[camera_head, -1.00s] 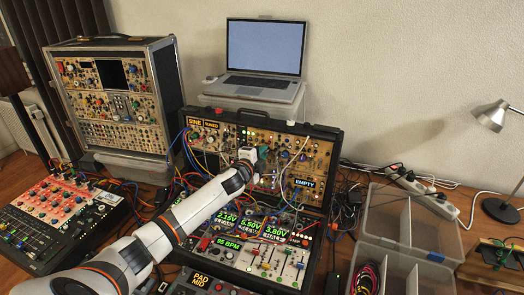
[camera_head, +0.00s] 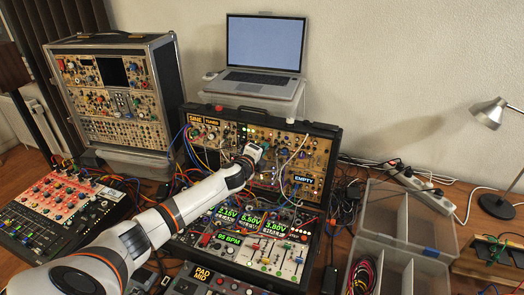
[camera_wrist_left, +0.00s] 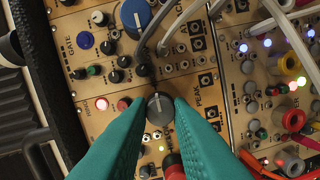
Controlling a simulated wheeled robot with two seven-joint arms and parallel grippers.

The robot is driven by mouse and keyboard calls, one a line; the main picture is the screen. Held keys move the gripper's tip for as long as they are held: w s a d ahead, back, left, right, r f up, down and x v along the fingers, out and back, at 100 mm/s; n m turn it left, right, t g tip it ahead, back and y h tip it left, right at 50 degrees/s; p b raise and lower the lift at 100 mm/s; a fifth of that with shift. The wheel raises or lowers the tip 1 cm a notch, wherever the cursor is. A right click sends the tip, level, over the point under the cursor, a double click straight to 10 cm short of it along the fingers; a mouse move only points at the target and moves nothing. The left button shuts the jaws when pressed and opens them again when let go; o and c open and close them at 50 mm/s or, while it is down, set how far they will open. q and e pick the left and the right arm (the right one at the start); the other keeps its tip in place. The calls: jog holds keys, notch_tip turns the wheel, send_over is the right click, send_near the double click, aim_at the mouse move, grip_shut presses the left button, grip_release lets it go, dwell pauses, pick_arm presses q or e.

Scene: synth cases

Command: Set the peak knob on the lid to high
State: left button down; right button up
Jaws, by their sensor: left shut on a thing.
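The lid (camera_head: 322,150) of the modular synth case stands up behind its base, filled with tan panels. In the left wrist view the dark grey peak knob (camera_wrist_left: 160,107) sits beside the printed word PEAK, a pale line on its cap. The teal fingers of my left gripper (camera_wrist_left: 161,112) are on both sides of the knob and shut on it. In the head view my left wrist (camera_head: 252,152) is up against the lid and hides the knob and fingertips. The high mark is too small to read. My right gripper is not in view.
Close to the held knob are a large blue knob (camera_wrist_left: 136,14), a red-capped knob (camera_wrist_left: 124,104) and a grey cable (camera_wrist_left: 152,28). More cables cross the panels at the right. A laptop (camera_head: 262,75) stands behind the lid, and clear plastic boxes (camera_head: 412,215) lie right of the case.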

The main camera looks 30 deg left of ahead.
pick_arm(q)
jog(key=c, duration=1.3)
grip_release()
jog(key=shift+s, duration=0.1)
jog(key=b+v, duration=0.2)
jog(key=v, duration=0.9)
jog(key=shift+s, duration=0.4)
